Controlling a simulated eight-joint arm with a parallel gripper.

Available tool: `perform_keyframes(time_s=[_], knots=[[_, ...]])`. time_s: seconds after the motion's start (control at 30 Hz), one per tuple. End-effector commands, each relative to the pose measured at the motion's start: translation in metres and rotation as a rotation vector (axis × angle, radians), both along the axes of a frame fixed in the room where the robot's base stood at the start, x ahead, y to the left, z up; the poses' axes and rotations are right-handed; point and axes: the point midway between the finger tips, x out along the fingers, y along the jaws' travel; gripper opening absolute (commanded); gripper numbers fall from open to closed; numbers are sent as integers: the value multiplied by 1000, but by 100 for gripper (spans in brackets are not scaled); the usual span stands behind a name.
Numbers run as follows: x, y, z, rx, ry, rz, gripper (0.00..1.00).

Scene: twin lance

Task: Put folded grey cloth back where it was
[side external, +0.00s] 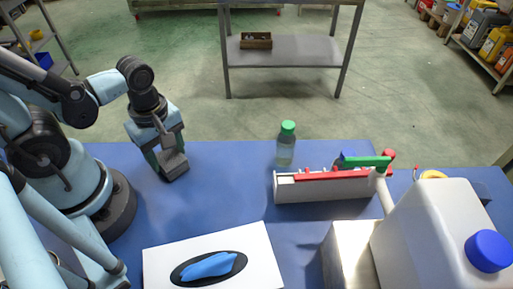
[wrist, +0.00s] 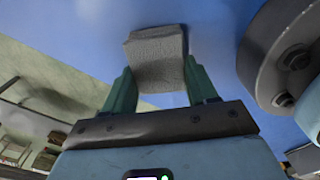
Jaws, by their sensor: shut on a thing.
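The folded grey cloth (wrist: 158,62) is held between the two green fingers of my gripper (wrist: 160,88) in the wrist view. In the side external view my gripper (side external: 167,156) is at the left part of the blue table, fingers pointing down, with the cloth (side external: 173,165) at its fingertips. The cloth is close to the tabletop; I cannot tell whether it touches it.
A white board (side external: 248,249) with a black oval and a blue object (side external: 209,266) lies at the front. A green-capped bottle (side external: 286,146), a grey rack (side external: 322,188) with red and green items, and a large white canister (side external: 437,240) stand to the right. Mid-table is clear.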

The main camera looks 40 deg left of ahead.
Motion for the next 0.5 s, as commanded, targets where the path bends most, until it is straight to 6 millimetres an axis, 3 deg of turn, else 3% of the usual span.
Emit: perform_keyframes(time_s=[0.37,0.4,0.5], knots=[[0,0,-3,0,0,0,29],[0,0,-3,0,0,0,62],[0,0,-3,0,0,0,77]])
